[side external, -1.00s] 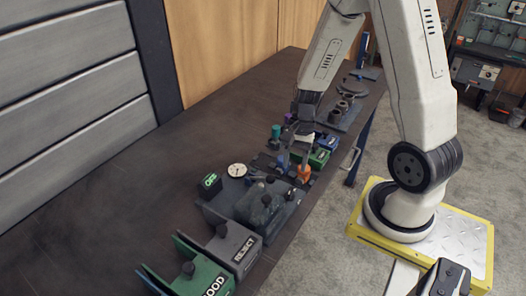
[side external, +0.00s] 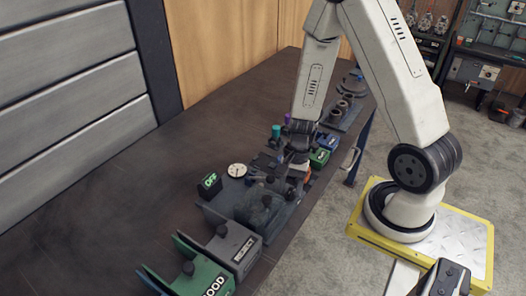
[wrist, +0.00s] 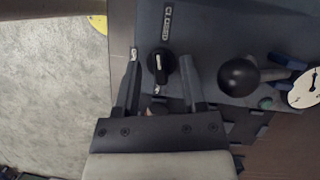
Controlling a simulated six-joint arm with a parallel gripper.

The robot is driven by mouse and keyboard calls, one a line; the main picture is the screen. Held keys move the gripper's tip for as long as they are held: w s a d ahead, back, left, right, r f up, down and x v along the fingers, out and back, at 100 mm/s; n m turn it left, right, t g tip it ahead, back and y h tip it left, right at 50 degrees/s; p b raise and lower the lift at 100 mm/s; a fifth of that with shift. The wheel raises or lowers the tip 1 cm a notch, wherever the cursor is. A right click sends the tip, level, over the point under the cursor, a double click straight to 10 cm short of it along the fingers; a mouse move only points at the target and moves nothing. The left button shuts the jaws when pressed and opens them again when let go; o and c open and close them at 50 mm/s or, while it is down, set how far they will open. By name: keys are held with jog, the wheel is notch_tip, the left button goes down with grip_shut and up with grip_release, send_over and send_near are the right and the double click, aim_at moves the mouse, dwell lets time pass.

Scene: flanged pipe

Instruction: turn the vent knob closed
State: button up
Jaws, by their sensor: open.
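The vent knob (wrist: 162,64) is a black knob with a white pointer mark, in the wrist view. It sits on a dark blue-grey panel beside a label reading CLOSED (wrist: 167,22). My gripper (wrist: 160,75) is open, with one finger on each side of the knob in that view. I cannot tell whether the fingers touch it. In the side view my gripper (side external: 296,165) is low over the fixture, and the knob is hidden there or too small to make out.
A black ball-ended lever (wrist: 238,76) and a white dial gauge (wrist: 304,88) stand right of the knob. The side view shows a green OFF display (side external: 210,182), a grey REJECT bin (side external: 236,246) and a green GOOD bin (side external: 205,275). The table (side external: 110,200) is bare at left.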

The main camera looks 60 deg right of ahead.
grip_shut()
dwell(0.4)
jog(key=shift+m+t, duration=0.5)
jog(key=shift+m, duration=1)
grip_release()
